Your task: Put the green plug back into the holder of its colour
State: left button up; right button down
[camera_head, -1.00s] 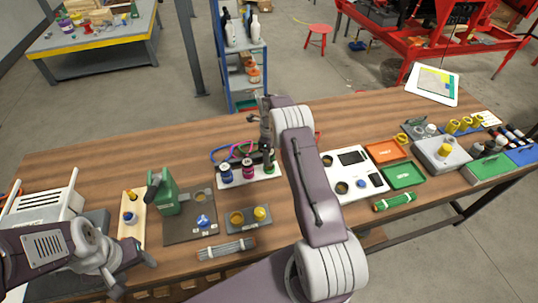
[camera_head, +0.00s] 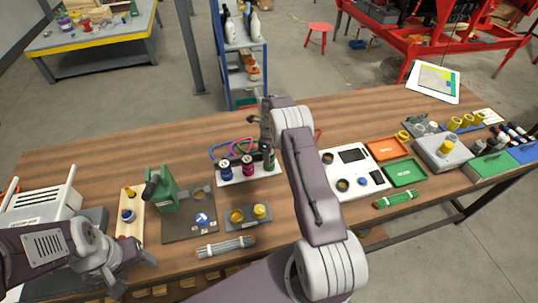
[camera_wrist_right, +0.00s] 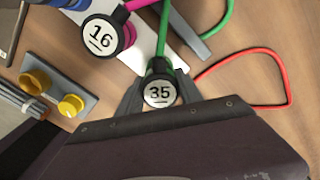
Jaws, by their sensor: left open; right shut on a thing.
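The green plug (camera_wrist_right: 160,93), labelled 35 on its round end, is between the fingers of my right gripper (camera_wrist_right: 158,98), with a green cable rising from it. In the head view my right gripper (camera_head: 268,158) is shut on it at the right end of a white holder board (camera_head: 235,181). Whether the plug is seated or just above the board cannot be told. A blue plug (camera_head: 224,171) and a magenta plug (camera_head: 247,168), labelled 16 in the wrist view (camera_wrist_right: 102,36), stand on the board. My left gripper (camera_head: 132,270) is open and empty at the lower left.
A red cable (camera_wrist_right: 285,80) loops right of the green plug. A grey block with yellow knobs (camera_head: 247,222) and a bundle of rods (camera_head: 226,246) lie nearer. A white panel (camera_head: 370,187) and green tray (camera_head: 415,178) lie right of my right arm.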

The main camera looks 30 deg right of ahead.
jog(key=shift+f+b, duration=0.5)
jog(key=shift+f, duration=0.25)
jog(key=c, duration=0.7)
grip_release()
notch_tip(320, 180, up, 9)
jog(key=shift+r+b, duration=0.1)
jog(key=shift+b, duration=0.55)
